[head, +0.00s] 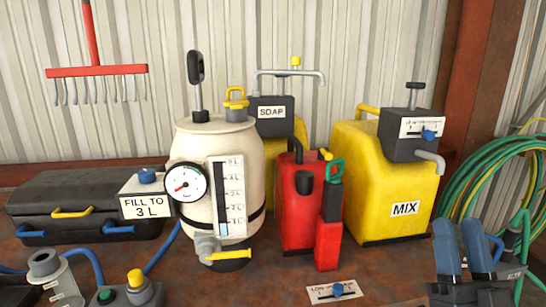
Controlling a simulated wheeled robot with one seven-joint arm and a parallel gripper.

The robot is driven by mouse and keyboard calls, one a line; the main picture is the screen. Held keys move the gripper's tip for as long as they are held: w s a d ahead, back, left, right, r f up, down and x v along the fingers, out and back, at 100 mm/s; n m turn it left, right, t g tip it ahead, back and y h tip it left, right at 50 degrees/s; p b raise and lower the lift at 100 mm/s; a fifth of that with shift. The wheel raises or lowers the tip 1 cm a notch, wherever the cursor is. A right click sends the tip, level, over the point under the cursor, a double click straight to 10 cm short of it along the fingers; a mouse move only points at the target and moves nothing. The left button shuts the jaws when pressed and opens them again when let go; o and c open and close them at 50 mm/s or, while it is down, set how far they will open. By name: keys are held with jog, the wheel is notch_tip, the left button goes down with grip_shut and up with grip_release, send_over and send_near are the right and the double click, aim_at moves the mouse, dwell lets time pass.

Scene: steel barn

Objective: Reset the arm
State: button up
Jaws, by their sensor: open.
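My gripper (461,238) shows at the lower right, with two blue fingers pointing up from a dark grey body. The fingers are apart and nothing shows between them. It is in front of the yellow MIX container (375,180) and to the right of the small LOW label plate (333,291). The lower part of my arm is cut off by the picture's bottom edge.
A cream tank (190,145) with a gauge stands on the rusty bench, beside a red can (297,205) and a yellow SOAP container (283,128). A black case (85,200) lies left.

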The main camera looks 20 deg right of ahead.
jog(key=s+a+f+n+g+y, duration=0.3)
jog(key=s+a+f+g+y, duration=0.2)
jog(key=s+a+f, duration=0.3)
jog(key=s+a+f+n+g+y, duration=0.4)
jog(key=s+a+f+y, duration=0.3)
jog(key=s, duration=0.6)
jog(key=shift+s+a+f+g, duration=0.2)
jog(key=shift+a+f+g, duration=0.35)
jog(key=shift+a, duration=0.55)
